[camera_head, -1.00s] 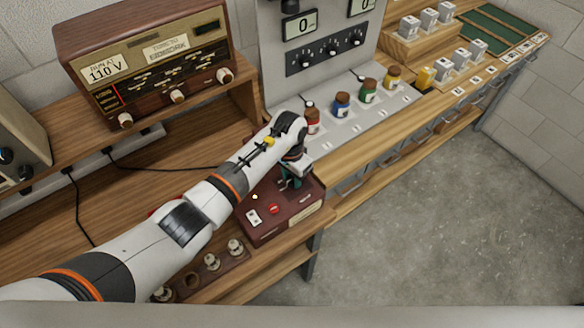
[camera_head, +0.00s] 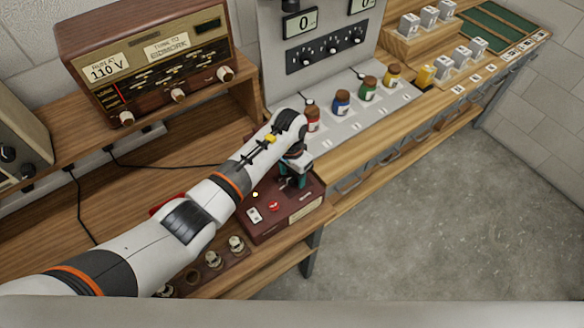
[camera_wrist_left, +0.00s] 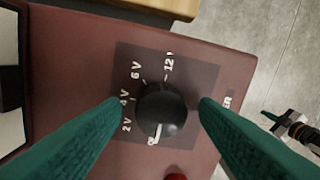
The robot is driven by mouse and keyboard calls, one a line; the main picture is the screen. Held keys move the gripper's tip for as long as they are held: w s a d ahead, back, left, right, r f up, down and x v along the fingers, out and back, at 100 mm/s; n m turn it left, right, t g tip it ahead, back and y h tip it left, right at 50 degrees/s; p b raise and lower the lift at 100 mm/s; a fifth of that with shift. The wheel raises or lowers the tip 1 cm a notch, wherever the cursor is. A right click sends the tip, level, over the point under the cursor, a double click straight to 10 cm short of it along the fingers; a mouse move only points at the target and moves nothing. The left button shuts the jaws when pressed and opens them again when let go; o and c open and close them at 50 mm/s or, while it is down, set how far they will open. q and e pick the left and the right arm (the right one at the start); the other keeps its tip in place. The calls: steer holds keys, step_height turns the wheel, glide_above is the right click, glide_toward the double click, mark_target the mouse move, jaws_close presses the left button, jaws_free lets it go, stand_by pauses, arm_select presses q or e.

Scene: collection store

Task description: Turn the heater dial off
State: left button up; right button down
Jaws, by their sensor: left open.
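The heater dial (camera_wrist_left: 162,112) is a round black knob on a dark plate of a maroon box (camera_head: 283,222). In the left wrist view, 2 V, 4 V, 6 V and 12 V marks curve around its left and upper sides. A white mark shows at its lower edge; I cannot tell clearly which setting it points to. My left gripper (camera_head: 296,182) is over the box, its teal fingers (camera_wrist_left: 160,104) open on either side of the dial, with gaps showing. In the head view the gripper hides the dial.
A red button (camera_head: 274,206) and a white switch (camera_head: 254,214) are on the box near the gripper. Several small tubes (camera_head: 236,244) stand in a wooden rack in front. A wooden radio (camera_head: 150,60) and coloured bottles (camera_head: 342,103) stand behind. Floor is clear at right.

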mark_target(291, 175)
arm_select(q)
step_height(291, 175, up, 12)
steer(key=b, duration=0.3)
steer(key=shift+w+a, duration=0.25)
steer(key=shift+f, duration=0.1)
